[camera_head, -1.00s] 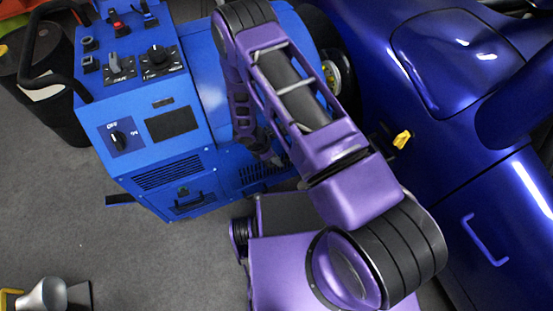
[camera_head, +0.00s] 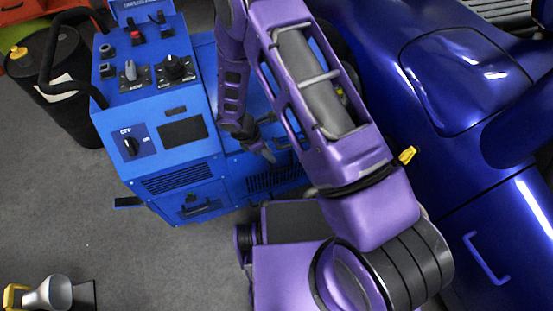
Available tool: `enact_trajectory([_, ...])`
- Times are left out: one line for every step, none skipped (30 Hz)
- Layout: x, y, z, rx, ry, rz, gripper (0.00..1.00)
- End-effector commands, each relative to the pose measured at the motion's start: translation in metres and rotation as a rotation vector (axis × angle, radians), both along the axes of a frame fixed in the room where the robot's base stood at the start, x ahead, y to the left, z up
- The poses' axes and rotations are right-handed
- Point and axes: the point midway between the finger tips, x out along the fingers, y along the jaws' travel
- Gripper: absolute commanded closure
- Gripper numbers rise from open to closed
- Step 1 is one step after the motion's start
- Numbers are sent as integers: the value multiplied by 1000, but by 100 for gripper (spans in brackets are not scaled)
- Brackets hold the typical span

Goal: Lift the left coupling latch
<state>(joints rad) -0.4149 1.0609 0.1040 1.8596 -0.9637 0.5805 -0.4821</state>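The blue dynamometer (camera_head: 180,140) stands left of centre, with switches, a knob and a dark screen on its faces. My gripper (camera_head: 262,150) hangs at the lower end of my purple arm, in front of the machine's right-hand part. It is small, dark and seen from above, so I cannot tell whether its fingers are apart or touch anything. I cannot make out the left coupling latch. The hub area between machine and car is mostly hidden behind my arm.
The dark blue car (camera_head: 450,90) fills the right side, with a yellow lever (camera_head: 407,155) on its flank. A black drum (camera_head: 60,85) stands at the far left. A silver funnel-like object (camera_head: 50,293) lies at the lower left. Grey floor (camera_head: 100,230) is open at left.

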Motion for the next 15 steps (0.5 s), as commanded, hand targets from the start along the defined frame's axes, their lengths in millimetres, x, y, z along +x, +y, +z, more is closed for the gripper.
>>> enact_trajectory([1, 5, 13, 3, -4, 0, 70])
enact_trajectory([0, 7, 18, 2, -3, 0, 70])
enact_trajectory([-1, 10, 25, 2, -3, 0, 70])
enact_trajectory([-1, 12, 29, 2, -2, 0, 70])
enact_trajectory([-1, 13, 32, 2, -2, 0, 70])
enact_trajectory([-1, 15, 37, 1, -2, 0, 70])
enact_trajectory([-1, 16, 40, 1, -2, 0, 70])
enact_trajectory([-1, 17, 42, 1, -2, 0, 70])
enact_trajectory([-2, 18, 44, 1, -2, 0, 70])
enact_trajectory([-2, 19, 46, 0, -1, -1, 70])
enact_trajectory([-2, 19, 47, 0, -1, -1, 70])
enact_trajectory([-2, 20, 47, 0, -1, -1, 70])
enact_trajectory([-2, 20, 48, 0, -1, -1, 70])
enact_trajectory([-2, 20, 48, 0, -1, -1, 70])
enact_trajectory([-2, 20, 48, 0, -1, -1, 70])
